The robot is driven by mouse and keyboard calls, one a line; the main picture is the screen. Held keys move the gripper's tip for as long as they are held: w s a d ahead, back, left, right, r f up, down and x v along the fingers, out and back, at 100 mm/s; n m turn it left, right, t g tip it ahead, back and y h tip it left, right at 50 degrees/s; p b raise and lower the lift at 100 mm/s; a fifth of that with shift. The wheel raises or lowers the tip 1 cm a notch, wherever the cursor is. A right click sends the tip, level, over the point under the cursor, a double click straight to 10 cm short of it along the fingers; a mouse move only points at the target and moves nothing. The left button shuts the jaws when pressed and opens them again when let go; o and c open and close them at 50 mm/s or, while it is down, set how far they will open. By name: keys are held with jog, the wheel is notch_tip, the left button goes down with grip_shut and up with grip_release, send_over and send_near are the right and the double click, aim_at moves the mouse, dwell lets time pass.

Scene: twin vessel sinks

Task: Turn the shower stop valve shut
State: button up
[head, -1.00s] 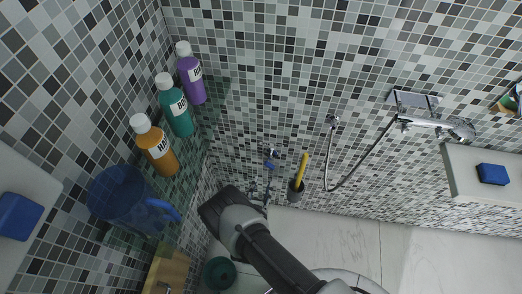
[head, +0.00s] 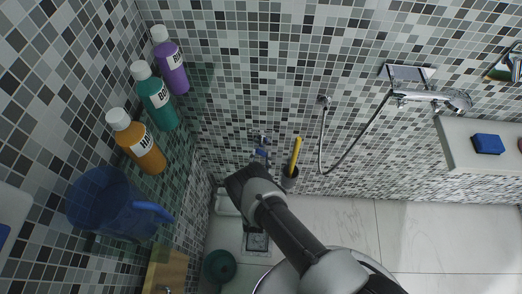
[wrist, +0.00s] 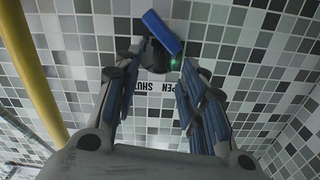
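The shower stop valve (head: 262,138) is a small chrome fitting low on the tiled wall, with a blue lever (head: 261,153). In the wrist view the blue lever (wrist: 162,32) slants from upper left to lower right, just beyond the fingertips. The dark valve body (wrist: 155,60) sits behind them. A wall label (wrist: 170,85) is partly hidden and reads roughly "PEN SHU". My gripper (wrist: 168,62) is open, its two fingers apart with nothing between the pads. In the head view my gripper (head: 236,182) is just below and left of the valve.
A dark holder (head: 290,177) with a yellow-handled tool (head: 296,152) stands right of the valve; the yellow handle (wrist: 35,75) crosses the wrist view's left side. A shower hose (head: 350,150) hangs farther right. A blue jug (head: 105,207) and bottles (head: 155,95) are at left.

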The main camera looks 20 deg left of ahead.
aim_at(261, 152)
jog(key=b+x, duration=0.1)
jog(key=x, duration=0.3)
jog(key=shift+w+a, duration=0.15)
jog(key=shift+w, duration=0.25)
grip_shut()
